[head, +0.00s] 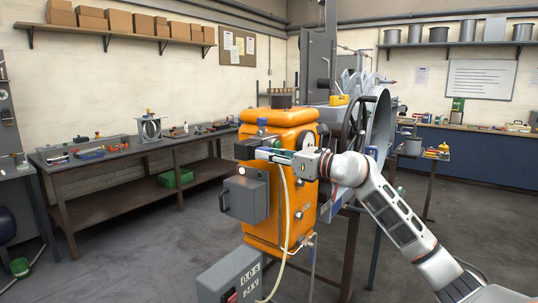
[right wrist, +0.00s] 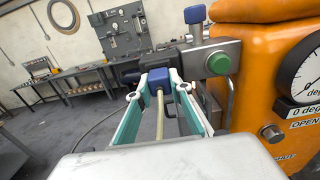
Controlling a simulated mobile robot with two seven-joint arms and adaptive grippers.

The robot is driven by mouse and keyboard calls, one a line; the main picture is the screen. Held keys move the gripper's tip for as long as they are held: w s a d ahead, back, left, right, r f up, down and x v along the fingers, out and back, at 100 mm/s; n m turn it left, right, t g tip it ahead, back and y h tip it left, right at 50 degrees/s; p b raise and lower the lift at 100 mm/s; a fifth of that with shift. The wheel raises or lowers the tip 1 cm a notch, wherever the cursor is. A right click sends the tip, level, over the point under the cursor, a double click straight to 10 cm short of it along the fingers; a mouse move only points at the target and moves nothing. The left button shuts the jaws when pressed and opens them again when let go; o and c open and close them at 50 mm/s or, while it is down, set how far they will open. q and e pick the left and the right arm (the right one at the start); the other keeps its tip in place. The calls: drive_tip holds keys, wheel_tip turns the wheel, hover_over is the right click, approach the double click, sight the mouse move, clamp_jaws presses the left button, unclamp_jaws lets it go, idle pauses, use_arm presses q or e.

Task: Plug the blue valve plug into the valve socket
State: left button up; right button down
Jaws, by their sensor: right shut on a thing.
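The blue valve plug (right wrist: 156,78) is between the fingertips of my right gripper (right wrist: 159,85), which is shut on it. A pale hose (right wrist: 160,115) runs back from the plug between the fingers. Beyond the plug is a dark block (right wrist: 127,72) on a grey bracket (right wrist: 205,55), which looks like the valve socket. The plug faces it closely; I cannot tell whether it is inserted. In the head view my right gripper (head: 283,155) reaches left across the orange housing's (head: 292,118) front to the dark block (head: 246,149). My left gripper is not in view.
The bracket has a blue knob (right wrist: 195,14) on top and a green button (right wrist: 218,63). A gauge (right wrist: 306,72) is on the housing at right. A grey box (head: 245,199) sits below the gripper. A workbench (head: 120,160) stands left; floor between is clear.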

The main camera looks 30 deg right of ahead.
idle(0.3)
drive_tip(key=c, duration=2.2)
unclamp_jaws()
drive_tip(key=o, duration=0.5)
drive_tip(key=shift+w+a, duration=0.1)
drive_tip(key=shift+w, duration=0.1)
drive_tip(key=shift+s, duration=0.1)
drive_tip(key=shift+v, duration=6.05)
